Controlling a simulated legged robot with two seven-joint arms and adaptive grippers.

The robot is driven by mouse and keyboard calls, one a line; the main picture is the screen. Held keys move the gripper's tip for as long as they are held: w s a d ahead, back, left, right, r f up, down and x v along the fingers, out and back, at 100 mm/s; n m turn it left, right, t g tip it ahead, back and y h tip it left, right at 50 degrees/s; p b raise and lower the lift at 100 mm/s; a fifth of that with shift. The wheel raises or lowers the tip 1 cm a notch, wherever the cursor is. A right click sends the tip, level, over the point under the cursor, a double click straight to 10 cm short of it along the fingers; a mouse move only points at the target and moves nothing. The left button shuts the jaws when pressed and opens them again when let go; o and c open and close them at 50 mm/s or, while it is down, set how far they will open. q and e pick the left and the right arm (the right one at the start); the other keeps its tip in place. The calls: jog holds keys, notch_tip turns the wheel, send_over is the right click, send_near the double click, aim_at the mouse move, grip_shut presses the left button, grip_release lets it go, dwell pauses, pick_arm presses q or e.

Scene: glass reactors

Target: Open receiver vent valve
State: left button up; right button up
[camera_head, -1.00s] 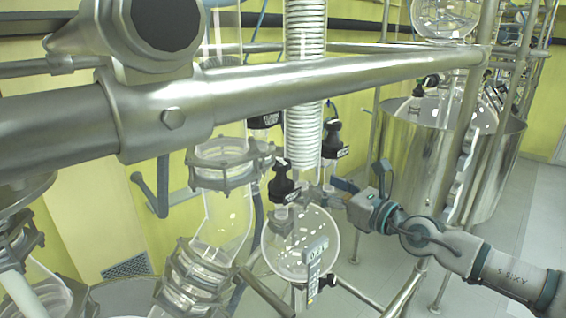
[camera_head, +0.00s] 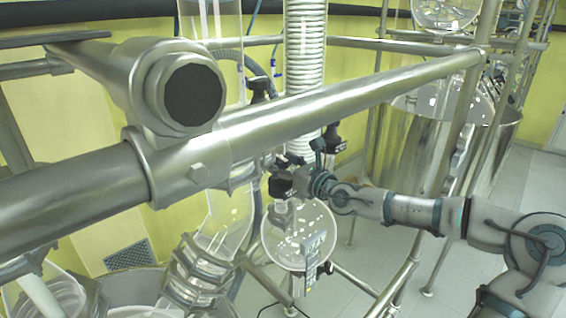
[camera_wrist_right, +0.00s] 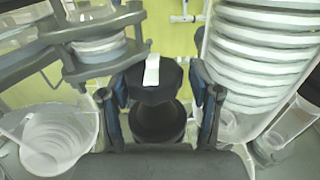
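A black valve knob (camera_head: 281,184) with a white tag (camera_wrist_right: 152,70) sits on top of the round glass receiver (camera_head: 290,240). My right gripper (camera_head: 296,178) is at this knob, coming in from the right. In the right wrist view the black knob (camera_wrist_right: 154,100) stands between the two fingers of my right gripper (camera_wrist_right: 160,105). The fingers are apart; a gap shows on the knob's right side, and the left finger is close to it. Whether the left finger touches cannot be told. My left gripper is not in view.
A thick metal pipe (camera_head: 330,105) crosses in front, above the receiver. A white coiled column (camera_head: 305,60) rises behind my gripper. Another black valve (camera_head: 333,140) is just to the right. A clamped glass tube (camera_head: 228,215) stands to the left. A metal vessel (camera_head: 400,145) stands behind right.

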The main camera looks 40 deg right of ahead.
jog(key=shift+a, duration=0.3)
jog(key=shift+c, duration=1.3)
jog(key=c, duration=0.6)
jog(key=shift+c, duration=0.2)
jog(key=shift+n+y, duration=0.3)
jog(key=shift+y, duration=0.2)
